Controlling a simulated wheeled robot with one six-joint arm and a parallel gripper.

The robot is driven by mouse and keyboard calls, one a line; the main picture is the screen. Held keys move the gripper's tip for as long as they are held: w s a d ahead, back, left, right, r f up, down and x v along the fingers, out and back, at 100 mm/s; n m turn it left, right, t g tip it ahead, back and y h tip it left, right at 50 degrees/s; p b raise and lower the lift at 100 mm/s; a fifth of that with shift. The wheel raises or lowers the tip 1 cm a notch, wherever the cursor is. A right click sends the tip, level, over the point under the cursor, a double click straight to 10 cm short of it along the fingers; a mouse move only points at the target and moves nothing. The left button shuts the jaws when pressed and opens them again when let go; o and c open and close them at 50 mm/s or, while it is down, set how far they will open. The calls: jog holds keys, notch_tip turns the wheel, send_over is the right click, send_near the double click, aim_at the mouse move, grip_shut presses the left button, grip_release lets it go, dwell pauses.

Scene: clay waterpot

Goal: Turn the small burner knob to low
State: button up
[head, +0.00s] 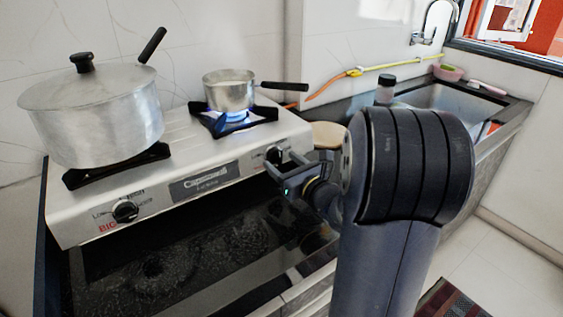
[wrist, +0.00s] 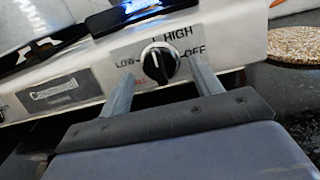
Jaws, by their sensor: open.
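The small burner knob (wrist: 159,62) is black with a white pointer line, on the stove's front panel among LOW, HIGH and OFF labels. Its line stands roughly upright in the wrist view. My gripper (wrist: 162,72) is open, with one finger on each side of the knob; I cannot tell whether they touch it. In the head view my gripper (head: 284,164) is at the panel's right end and partly hides the knob (head: 274,155). Above it, the small burner (head: 234,120) has a blue flame under a small pot (head: 229,92).
A large lidded pot (head: 95,115) stands on the left burner, with the big burner knob (head: 125,210) below it. The small pot's black handle (head: 284,86) points right. A round woven mat (wrist: 294,44) lies right of the stove. A sink (head: 450,98) is farther right.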

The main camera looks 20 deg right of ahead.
jog(key=shift+w+a, duration=0.15)
jog(key=shift+w, duration=0.65)
jog(key=c, duration=1)
